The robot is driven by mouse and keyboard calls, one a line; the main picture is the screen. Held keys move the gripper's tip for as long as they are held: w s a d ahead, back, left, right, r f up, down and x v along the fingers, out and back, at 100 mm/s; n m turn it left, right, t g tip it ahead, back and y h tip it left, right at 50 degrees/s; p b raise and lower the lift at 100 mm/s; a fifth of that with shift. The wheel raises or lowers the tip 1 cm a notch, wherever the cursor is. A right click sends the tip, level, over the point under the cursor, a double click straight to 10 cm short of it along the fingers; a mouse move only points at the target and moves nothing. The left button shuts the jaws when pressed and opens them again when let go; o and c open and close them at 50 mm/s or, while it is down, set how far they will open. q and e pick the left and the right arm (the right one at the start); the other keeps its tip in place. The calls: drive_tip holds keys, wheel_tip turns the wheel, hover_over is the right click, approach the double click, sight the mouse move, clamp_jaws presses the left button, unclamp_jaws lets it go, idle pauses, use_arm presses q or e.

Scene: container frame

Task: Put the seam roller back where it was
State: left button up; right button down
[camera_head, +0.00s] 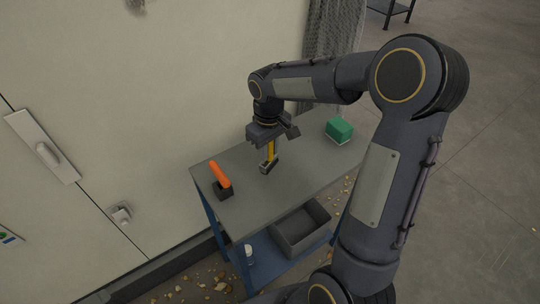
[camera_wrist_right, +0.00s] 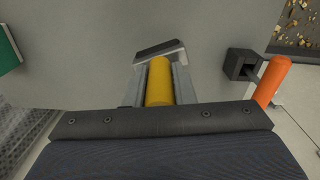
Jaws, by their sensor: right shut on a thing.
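My right gripper (camera_head: 269,143) is shut on a tool with a yellow handle and a dark, wide head, which I take for the seam roller (camera_head: 271,150). The tool hangs roughly upright, head down, over the middle of the grey table top (camera_head: 247,198). I cannot tell whether the head touches the top. In the right wrist view the yellow handle of the seam roller (camera_wrist_right: 159,82) lies between the two fingers, with its grey-black head beyond them. My left gripper is not in view.
An orange-handled tool (camera_head: 220,174) with a black block at its base stands near the table's left end. A green block (camera_head: 339,130) sits at the far right end. A grey bin (camera_head: 301,230) and a small white bottle (camera_head: 249,250) are on the blue lower shelf. A pale wall stands behind.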

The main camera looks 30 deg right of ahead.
sight(270, 157)
drive_tip(key=shift+w+d+f, duration=0.1)
drive_tip(key=shift+d+f, duration=0.05)
drive_tip(key=shift+f, duration=0.85)
drive_tip(key=shift+w+d+f, duration=0.1)
drive_tip(key=shift+f, duration=0.85)
drive_tip(key=shift+f, duration=0.15)
drive_tip(key=c, duration=1.2)
unclamp_jaws()
drive_tip(key=shift+c, duration=0.2)
